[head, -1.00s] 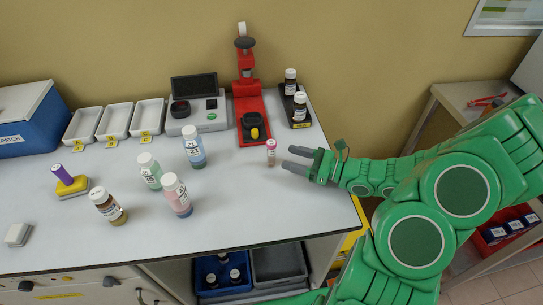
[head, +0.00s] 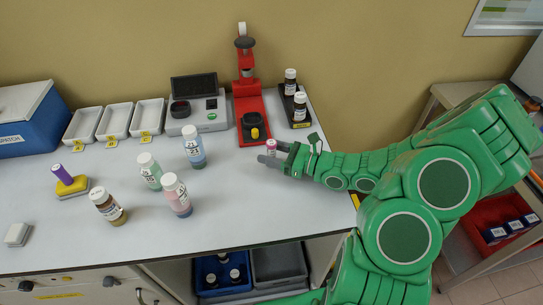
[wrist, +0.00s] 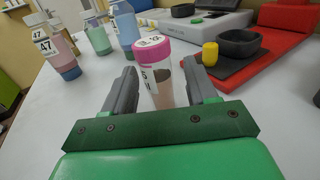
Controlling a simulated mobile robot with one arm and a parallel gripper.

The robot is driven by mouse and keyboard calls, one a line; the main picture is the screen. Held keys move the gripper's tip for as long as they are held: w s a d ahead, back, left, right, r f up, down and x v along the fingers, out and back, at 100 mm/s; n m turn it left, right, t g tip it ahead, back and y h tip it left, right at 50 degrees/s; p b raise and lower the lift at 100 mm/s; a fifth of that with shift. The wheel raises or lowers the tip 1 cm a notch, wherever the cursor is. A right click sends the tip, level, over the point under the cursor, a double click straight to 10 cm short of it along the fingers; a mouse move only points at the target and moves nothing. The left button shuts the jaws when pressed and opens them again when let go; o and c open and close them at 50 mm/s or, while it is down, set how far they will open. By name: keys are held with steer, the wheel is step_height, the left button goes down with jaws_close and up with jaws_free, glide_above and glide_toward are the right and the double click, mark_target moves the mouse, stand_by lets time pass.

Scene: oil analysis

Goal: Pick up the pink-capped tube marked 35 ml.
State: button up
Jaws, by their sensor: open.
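The small pink-capped tube (head: 271,147) stands upright on the white bench top, in front of the red press. In the wrist view the pink-capped tube (wrist: 155,70) stands between the two grey fingers, with a white label whose marking I can read only in part. My gripper (head: 270,152) is at the tube from the right, its fingers on either side. In the wrist view my gripper (wrist: 157,80) is open, with a gap on each side of the tube.
Several white-capped bottles (head: 177,195) stand to the left on the bench (head: 240,220). A red press (head: 252,110) and a black holder with two dark bottles (head: 295,105) are behind. A grey instrument (head: 196,112) and white trays (head: 116,119) line the back.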

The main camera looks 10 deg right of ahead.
steer(key=c, duration=1)
steer(key=shift+r, duration=0.1)
steer(key=shift+r, duration=4.9)
